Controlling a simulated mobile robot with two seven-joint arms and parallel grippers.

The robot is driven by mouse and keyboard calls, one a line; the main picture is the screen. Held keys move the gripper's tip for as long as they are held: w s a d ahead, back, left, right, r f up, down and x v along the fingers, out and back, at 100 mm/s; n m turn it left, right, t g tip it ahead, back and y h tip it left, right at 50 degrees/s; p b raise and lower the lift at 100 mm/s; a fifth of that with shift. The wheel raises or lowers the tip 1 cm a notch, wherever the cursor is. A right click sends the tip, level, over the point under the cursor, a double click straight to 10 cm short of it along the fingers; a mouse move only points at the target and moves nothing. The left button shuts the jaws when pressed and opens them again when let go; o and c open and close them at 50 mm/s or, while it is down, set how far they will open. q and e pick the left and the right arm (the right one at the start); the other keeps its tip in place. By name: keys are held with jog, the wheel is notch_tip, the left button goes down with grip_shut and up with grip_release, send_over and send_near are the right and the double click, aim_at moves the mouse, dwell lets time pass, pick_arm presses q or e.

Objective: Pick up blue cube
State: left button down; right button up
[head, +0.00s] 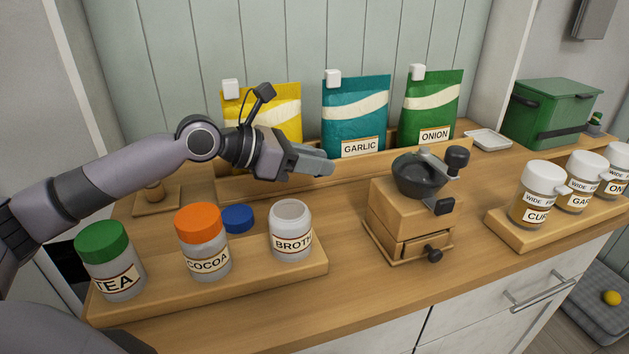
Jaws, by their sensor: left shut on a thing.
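No blue cube shows in the head view. The blue thing in sight is a round, flat lid (237,218) lying on the counter behind the cocoa and broth jars. My left gripper (318,164) comes in from the left and is held above the counter, in front of the yellow bag and the garlic bag. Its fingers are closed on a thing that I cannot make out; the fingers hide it. My right gripper is not in view.
A wooden tray (165,307) holds the tea jar (110,268), cocoa jar (203,250) and open broth jar (291,238). A grinder (405,215) stands right of them. Yellow (265,95), garlic (356,105) and onion (433,100) bags stand behind. Spice jars (540,190) are at right.

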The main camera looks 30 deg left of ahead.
pick_arm(q)
notch_tip(320, 180, up, 12)
jog(key=p, duration=0.3)
